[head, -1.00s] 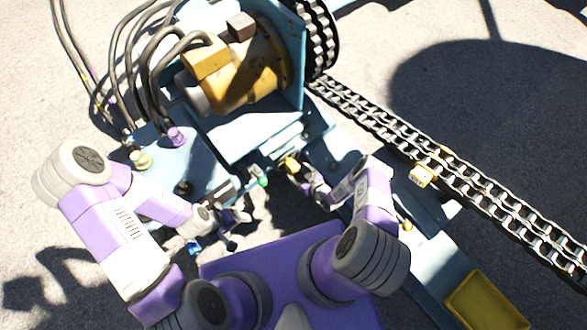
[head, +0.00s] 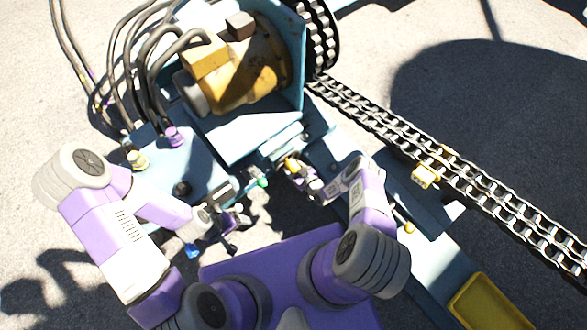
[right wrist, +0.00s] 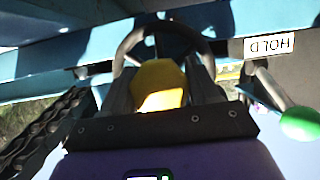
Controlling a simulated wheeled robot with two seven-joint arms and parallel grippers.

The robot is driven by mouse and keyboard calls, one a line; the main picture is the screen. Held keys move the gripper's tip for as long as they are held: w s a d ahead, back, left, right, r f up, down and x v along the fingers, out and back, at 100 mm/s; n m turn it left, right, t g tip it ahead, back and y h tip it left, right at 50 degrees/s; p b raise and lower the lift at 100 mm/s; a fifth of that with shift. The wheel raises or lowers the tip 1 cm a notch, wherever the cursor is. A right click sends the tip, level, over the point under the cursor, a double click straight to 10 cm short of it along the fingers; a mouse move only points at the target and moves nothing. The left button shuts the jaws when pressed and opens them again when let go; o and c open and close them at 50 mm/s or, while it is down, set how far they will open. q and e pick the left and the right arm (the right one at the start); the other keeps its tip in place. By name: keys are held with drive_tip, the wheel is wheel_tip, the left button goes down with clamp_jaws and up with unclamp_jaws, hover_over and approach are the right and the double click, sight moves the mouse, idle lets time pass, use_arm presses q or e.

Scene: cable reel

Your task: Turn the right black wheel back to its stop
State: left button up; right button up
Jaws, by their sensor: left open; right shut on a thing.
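The right black wheel (right wrist: 128,42) shows in the right wrist view as a dark curved rim at the top, partly hidden by my fingers. My right gripper (right wrist: 160,80) is shut at the wheel, with a yellow piece (right wrist: 159,88) between its fingers. The exact contact is hard to see. In the head view my right gripper (head: 297,170) reaches into the machine's near side, and the wheel there is hidden or too small to tell. My left gripper (head: 239,232) is open and empty, in front of the machine, apart from it.
A green knob (right wrist: 300,124) on a lever stands right of the wheel, below a "HOLD" label (right wrist: 270,47). A heavy chain (head: 470,185) runs along the right. A yellow motor (head: 240,75) and hoses (head: 115,70) are at the back. A yellow tray (head: 490,302) lies at the lower right.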

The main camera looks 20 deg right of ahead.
drive_tip(key=c, duration=0.4)
drive_tip(key=shift+a, duration=0.1)
drive_tip(key=shift+s+f+n+h, duration=0.1)
drive_tip(key=shift+n+h, duration=0.7)
drive_tip(key=shift+n, duration=0.4)
drive_tip(key=shift+n+t+h, duration=0.6)
drive_tip(key=shift+n, duration=0.5)
drive_tip(key=o, duration=1.3)
drive_tip(key=shift+f, duration=0.1)
drive_tip(key=shift+o, duration=0.9)
